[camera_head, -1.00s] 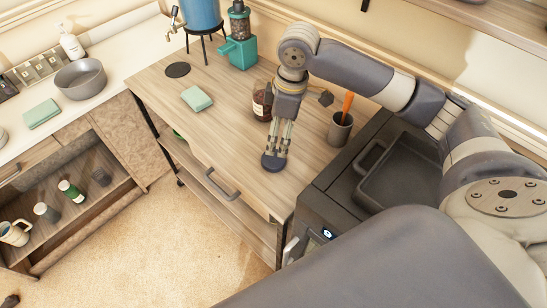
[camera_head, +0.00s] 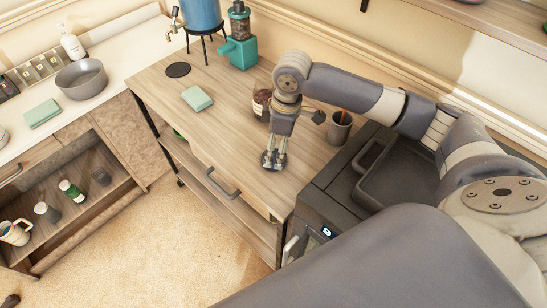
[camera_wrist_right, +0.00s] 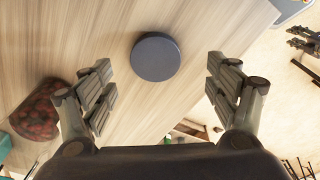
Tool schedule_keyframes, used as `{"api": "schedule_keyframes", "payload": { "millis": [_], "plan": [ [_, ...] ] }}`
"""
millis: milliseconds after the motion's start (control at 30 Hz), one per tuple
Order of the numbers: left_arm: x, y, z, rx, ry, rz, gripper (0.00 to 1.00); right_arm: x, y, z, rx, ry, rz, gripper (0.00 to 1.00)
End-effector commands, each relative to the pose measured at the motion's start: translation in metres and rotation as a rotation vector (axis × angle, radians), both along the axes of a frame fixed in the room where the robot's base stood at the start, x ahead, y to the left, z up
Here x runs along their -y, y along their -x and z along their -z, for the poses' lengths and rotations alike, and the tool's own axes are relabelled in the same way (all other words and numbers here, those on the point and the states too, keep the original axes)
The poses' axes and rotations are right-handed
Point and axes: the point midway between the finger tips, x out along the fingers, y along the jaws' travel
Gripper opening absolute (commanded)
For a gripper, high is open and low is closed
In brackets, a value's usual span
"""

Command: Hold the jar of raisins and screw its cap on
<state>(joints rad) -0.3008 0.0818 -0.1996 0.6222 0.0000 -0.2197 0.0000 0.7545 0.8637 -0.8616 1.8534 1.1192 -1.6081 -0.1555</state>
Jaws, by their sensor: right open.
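The jar of raisins (camera_head: 261,102) stands upright on the wooden table, partly behind my right arm. Its dark red-brown contents show at the left of the right wrist view (camera_wrist_right: 36,113). The cap, a flat dark grey disc (camera_wrist_right: 155,57), lies on the table in the right wrist view. My right gripper (camera_head: 274,163) is open and points down over the cap, which it mostly hides in the head view. In the wrist view the cap is between the spread fingers, apart from both. A dark jointed shape (camera_wrist_right: 304,40) at the right wrist view's edge may be my left gripper; its state is unclear.
A cup with an orange-handled tool (camera_head: 340,129) stands right of the gripper, near a dark appliance (camera_head: 325,190). A green sponge (camera_head: 197,98) and a teal grinder (camera_head: 241,50) are on the table.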

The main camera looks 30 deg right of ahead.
Motion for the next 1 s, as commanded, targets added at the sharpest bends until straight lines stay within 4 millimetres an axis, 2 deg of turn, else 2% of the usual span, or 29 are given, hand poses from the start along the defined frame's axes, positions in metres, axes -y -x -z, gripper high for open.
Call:
{"api": "schedule_keyframes", "payload": {
  "millis": [300, 400, 767, 800, 967, 1000],
  "plan": [
    [0.002, 0.000, -0.006, -0.001, 0.003, -0.001, 0.40, -0.002, -0.008, 0.042, -0.003, 0.000, 0.000, 0.81],
    [0.002, 0.000, -0.007, -0.001, 0.003, -0.001, 0.40, -0.002, -0.009, 0.049, -0.002, 0.001, -0.001, 0.81],
    [0.002, 0.001, -0.006, -0.003, 0.002, 0.000, 0.40, -0.002, -0.009, 0.051, -0.001, 0.001, -0.001, 0.81],
    [0.002, 0.001, -0.006, -0.003, 0.002, 0.000, 0.40, -0.002, -0.009, 0.051, -0.001, 0.001, -0.001, 0.72],
    [0.002, 0.001, -0.006, -0.003, 0.002, 0.000, 0.40, -0.002, -0.009, 0.050, -0.001, 0.001, -0.001, 0.49],
    [0.002, 0.001, -0.006, -0.003, 0.002, 0.000, 0.40, -0.002, -0.009, 0.050, -0.001, 0.001, -0.001, 0.47]
  ]
}}
